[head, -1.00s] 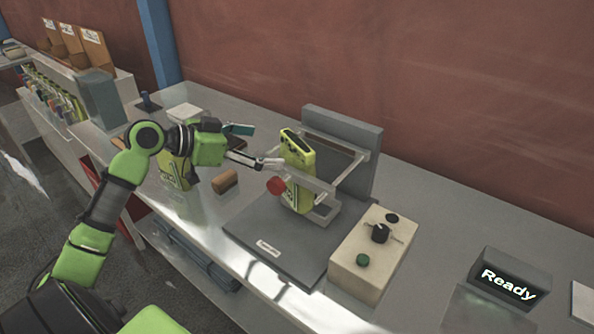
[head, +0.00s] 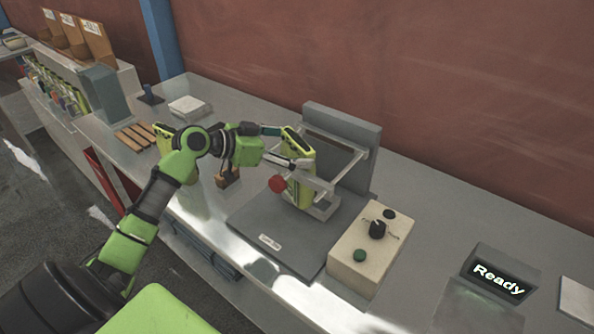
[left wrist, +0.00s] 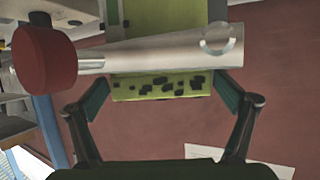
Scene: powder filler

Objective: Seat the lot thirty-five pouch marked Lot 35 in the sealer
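A yellow-green pouch (head: 297,195) with dark markings stands upright in the sealer (head: 345,140), behind its front metal bar with the red knob (head: 278,184). Its lot number cannot be read. My left gripper (head: 287,147) is at the pouch's upper part, with its fingers spread to either side. In the left wrist view the pouch (left wrist: 162,87) shows between the fingers, with a small gap on each side, and the metal bar crosses in front of it. A second yellow-green pouch (head: 165,137) stands further left, largely hidden by my left arm. My right gripper is not in view.
A beige control box (head: 352,273) with a dial stands right of the sealer's base plate, and a display (head: 505,275) reads "Ready". A brown block (head: 226,182) lies left of the sealer. Counter between control box and display is clear.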

